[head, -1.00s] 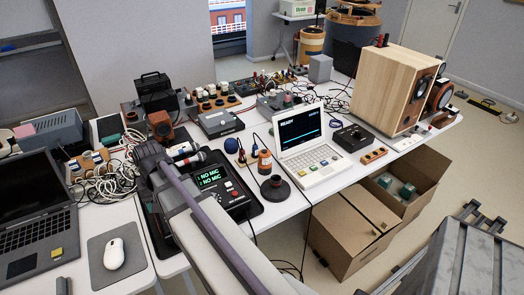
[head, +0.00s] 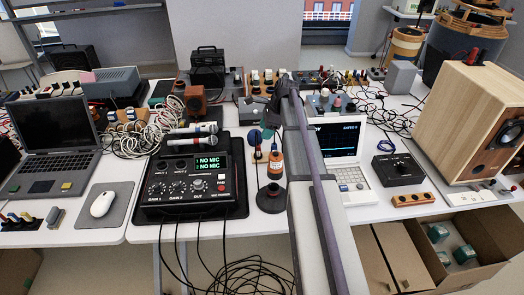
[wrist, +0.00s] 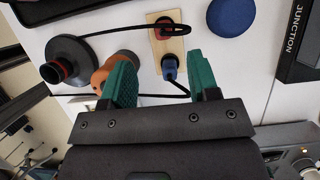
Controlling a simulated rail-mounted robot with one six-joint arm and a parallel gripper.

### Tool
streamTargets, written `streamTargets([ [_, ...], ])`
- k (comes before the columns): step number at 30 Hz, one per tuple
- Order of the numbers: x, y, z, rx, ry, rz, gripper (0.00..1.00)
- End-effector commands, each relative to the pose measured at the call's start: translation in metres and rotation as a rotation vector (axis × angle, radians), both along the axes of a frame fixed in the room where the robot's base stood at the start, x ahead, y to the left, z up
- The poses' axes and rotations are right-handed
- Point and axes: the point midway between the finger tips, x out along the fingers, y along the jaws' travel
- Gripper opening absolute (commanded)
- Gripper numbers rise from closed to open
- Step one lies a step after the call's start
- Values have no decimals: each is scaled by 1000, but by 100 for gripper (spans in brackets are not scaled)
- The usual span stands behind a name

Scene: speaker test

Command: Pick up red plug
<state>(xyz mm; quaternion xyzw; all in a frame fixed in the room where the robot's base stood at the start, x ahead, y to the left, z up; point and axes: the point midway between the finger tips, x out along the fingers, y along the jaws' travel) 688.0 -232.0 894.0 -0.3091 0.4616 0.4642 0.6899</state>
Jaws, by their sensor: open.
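In the wrist view a small wooden board (wrist: 157,43) holds a red plug (wrist: 165,22) at its upper end and a blue plug (wrist: 170,66) at its lower end. A black cable runs from the red plug to the left. My gripper (wrist: 161,68) is open and empty, its green fingers apart in the picture on either side of the blue plug. The red plug is farther up, beyond the fingertips. The left finger partly covers an orange bottle (wrist: 104,76), which also shows in the head view (head: 276,167). Fingertip height above the board is unclear.
A blue round object (wrist: 232,14) and a black box marked JUNCTION (wrist: 298,45) lie right. In the head view, a mixer (head: 190,187) and a white laptop (head: 352,180) flank this area.

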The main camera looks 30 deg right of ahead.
Motion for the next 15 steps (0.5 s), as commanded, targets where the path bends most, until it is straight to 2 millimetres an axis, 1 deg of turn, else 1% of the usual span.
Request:
streamTargets([
  [2, 0, 1, -7, -1, 0, 1, 55],
  [9, 7, 16, -53, -2, -1, 5, 55],
  [11, 8, 19, -57, -1, -1, 4, 55],
  [15, 8, 20, -56, -1, -1, 4, 55],
])
